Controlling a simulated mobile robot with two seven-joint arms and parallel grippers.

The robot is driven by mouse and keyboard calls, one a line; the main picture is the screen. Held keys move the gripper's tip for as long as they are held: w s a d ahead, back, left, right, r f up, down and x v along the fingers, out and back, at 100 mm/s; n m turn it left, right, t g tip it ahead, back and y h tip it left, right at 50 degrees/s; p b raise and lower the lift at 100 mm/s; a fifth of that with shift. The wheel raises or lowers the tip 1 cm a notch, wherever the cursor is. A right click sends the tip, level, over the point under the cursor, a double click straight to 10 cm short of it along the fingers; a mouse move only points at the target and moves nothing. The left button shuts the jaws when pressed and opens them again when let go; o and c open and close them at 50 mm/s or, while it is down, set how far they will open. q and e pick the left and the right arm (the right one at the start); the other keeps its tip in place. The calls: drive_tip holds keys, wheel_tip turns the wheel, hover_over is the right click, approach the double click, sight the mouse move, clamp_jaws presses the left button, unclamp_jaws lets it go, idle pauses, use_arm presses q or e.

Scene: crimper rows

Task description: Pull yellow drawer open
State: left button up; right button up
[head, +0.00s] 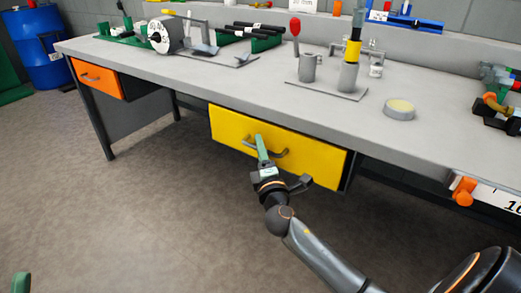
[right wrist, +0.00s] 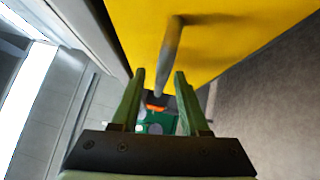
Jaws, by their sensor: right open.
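The yellow drawer (head: 222,124) sits under the workbench top, its front about level with the bench and looking shut. Its grey bar handle (head: 280,154) is on the middle of the front; the handle also shows in the right wrist view (right wrist: 171,46). My right gripper (head: 261,142) is at the handle, with its green fingers open. In the right wrist view (right wrist: 160,82), the handle's bar runs down to the gap between the fingertips, and neither finger is closed on it. A green piece at the lower left edge of the head view looks like a tip of my left gripper (head: 20,283).
The grey workbench (head: 220,85) carries a metal cup (head: 307,67), a round tin (head: 399,109) and several tools. An orange drawer (head: 97,79) is at the left. An orange clamp (head: 465,191) hangs at the right edge. Floor before the drawer is clear except for my arm.

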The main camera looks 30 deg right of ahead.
clamp_jaws()
idle(0.4)
idle(1.1)
